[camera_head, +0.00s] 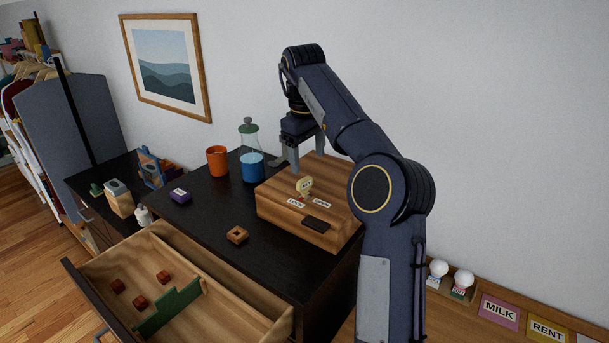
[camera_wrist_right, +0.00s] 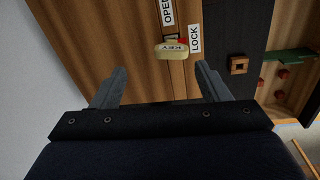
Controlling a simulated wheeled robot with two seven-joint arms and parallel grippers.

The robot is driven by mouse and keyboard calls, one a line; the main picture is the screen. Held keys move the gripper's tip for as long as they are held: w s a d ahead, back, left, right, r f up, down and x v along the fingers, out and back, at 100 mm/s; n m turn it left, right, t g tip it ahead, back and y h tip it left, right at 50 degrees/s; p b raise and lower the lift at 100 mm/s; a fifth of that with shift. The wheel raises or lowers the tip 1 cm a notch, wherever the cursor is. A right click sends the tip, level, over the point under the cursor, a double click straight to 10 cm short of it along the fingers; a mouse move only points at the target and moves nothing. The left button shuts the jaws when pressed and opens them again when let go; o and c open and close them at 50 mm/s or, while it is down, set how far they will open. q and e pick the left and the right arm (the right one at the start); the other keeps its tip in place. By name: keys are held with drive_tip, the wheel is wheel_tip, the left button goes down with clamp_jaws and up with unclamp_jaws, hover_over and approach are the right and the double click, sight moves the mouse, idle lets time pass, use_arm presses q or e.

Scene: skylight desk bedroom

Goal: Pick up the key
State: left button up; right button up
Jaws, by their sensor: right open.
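The key (camera_head: 304,186) is a pale yellow piece marked KEY. It stands up from the wooden box (camera_head: 283,220), beside small white labels. In the right wrist view the key (camera_wrist_right: 170,50) lies ahead of my fingers, near the OPEN and LOCK labels; its lower part is hidden. My right gripper (camera_head: 307,160) is open and empty, above the back of the box and behind the key. In the right wrist view its two fingers (camera_wrist_right: 163,70) stand wide apart, and the key is beyond their tips, apart from them. My left gripper is not in view.
A blue cup (camera_head: 252,168), a glass jar (camera_head: 248,137) and an orange mug (camera_head: 217,161) stand left of the box. A small wooden block (camera_head: 237,235) lies on the black desktop (camera_head: 205,215). An open drawer (camera_head: 230,317) holds several red cubes and a green piece.

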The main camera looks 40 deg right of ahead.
sight(305, 178)
drive_tip(key=shift+s+a+f+m+y, duration=0.1)
drive_tip(key=shift+a+f+m+y, duration=0.15)
drive_tip(key=shift+f, duration=0.35)
drive_tip(key=shift+s+a+f+m+y, duration=0.15)
drive_tip(key=shift+a+f+y, duration=0.2)
drive_tip(key=shift+f, duration=0.2)
drive_tip(key=f, duration=0.5)
drive_tip(key=shift+w+d+f, duration=0.15)
drive_tip(key=shift+d+f, duration=0.05)
drive_tip(key=shift+f, duration=0.1)
drive_tip(key=c, duration=1.1)
drive_tip(key=shift+o, duration=0.2)
drive_tip(key=shift+r, duration=0.1)
